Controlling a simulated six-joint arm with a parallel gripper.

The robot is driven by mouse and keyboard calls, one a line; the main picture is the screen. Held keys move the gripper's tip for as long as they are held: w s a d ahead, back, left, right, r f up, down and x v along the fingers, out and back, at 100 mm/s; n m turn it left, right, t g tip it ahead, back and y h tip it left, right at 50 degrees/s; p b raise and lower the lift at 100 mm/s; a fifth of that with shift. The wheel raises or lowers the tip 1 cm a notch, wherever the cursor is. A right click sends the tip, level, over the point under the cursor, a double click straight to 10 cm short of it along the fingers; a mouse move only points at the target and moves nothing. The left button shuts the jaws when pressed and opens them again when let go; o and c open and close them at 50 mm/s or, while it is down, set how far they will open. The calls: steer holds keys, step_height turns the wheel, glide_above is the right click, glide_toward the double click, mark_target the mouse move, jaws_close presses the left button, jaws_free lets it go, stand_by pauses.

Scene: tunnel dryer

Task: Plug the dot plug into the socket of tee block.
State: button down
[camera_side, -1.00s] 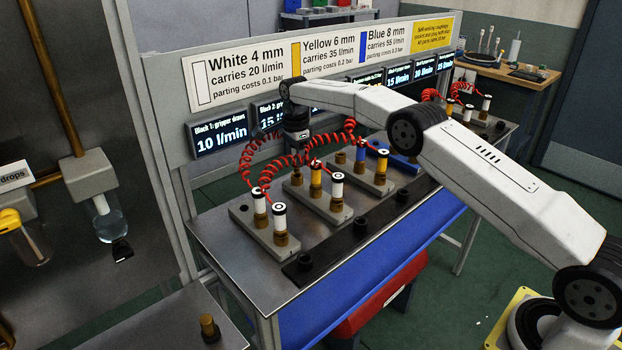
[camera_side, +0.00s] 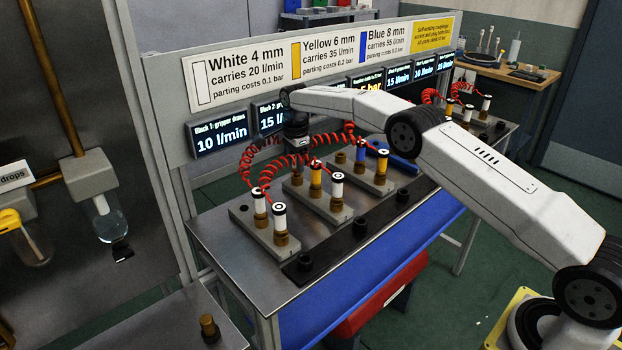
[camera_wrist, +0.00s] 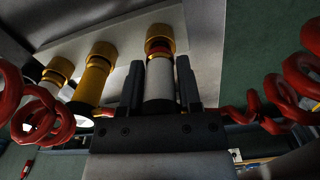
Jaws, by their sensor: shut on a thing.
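My gripper (camera_wrist: 159,92) is shut on a white plug (camera_wrist: 160,80) in the wrist view. The plug's far end, with a red and dark ring, is at the mouth of a brass socket (camera_wrist: 160,32) on a grey block (camera_wrist: 122,40). I cannot tell how deep it sits, and its top marking is hidden. The same block carries a yellow plug (camera_wrist: 92,80) and another white plug (camera_wrist: 45,90) in brass sockets. In the side view this looks like the middle block (camera_side: 322,206), with my gripper (camera_side: 297,150) over its back socket, partly behind red coils.
The front-left block (camera_side: 262,236) holds two white plugs. A third block (camera_side: 372,183) holds blue and yellow plugs. Red coiled hoses (camera_side: 258,155) loop close around my gripper. A black rail (camera_side: 335,245) with several holders runs along the front. A display panel stands behind.

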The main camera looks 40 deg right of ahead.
steer(key=shift+f, duration=0.45)
steer(key=shift+c, duration=1)
jaws_free()
steer(key=shift+r, duration=0.15)
steer(key=shift+r, duration=3.75)
steer(key=shift+s, duration=0.1)
